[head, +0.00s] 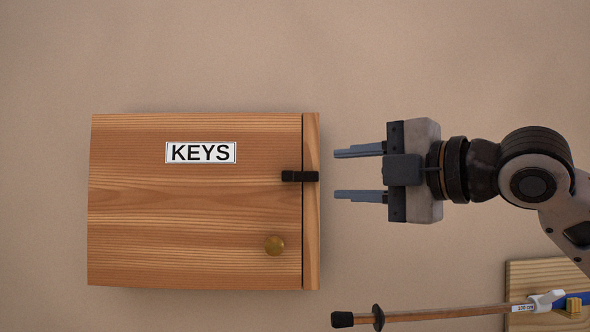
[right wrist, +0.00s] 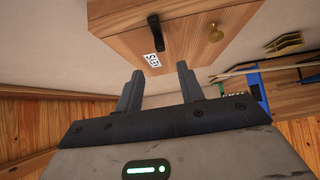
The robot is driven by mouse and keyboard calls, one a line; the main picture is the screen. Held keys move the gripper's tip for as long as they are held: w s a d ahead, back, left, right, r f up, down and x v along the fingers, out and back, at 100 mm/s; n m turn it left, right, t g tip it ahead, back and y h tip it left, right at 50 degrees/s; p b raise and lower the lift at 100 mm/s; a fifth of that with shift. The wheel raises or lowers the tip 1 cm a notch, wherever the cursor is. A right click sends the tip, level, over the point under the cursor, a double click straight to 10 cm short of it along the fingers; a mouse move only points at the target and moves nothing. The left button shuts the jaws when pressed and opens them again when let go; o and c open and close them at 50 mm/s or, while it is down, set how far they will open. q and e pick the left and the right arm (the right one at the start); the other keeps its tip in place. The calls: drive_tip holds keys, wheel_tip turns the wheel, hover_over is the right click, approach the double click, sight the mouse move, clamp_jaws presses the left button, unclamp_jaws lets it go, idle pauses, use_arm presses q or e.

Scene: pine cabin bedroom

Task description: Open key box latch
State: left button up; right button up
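The wooden key box (head: 195,215) with a KEYS label (head: 200,152) is on the wall, its door closed. The black latch (head: 300,176) lies level across the seam between the door and the right side strip. A brass knob (head: 274,245) sits low on the door. My right gripper (head: 345,173) is open and empty, just right of the box, with its fingers pointing left at about the latch's height. In the right wrist view, the latch (right wrist: 157,36) and knob (right wrist: 216,33) show beyond the open fingers (right wrist: 158,82). My left gripper is not in view.
A walking stick (head: 440,314) with a black tip runs along the bottom right, near a wooden board (head: 535,270) and a blue part (head: 575,298).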

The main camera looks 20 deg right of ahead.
sight(293, 176)
drive_tip(key=p+x, duration=0.2)
drive_tip(key=x, duration=0.8)
drive_tip(key=shift+w+a, duration=0.1)
drive_tip(key=shift+w, duration=0.2)
clamp_jaws()
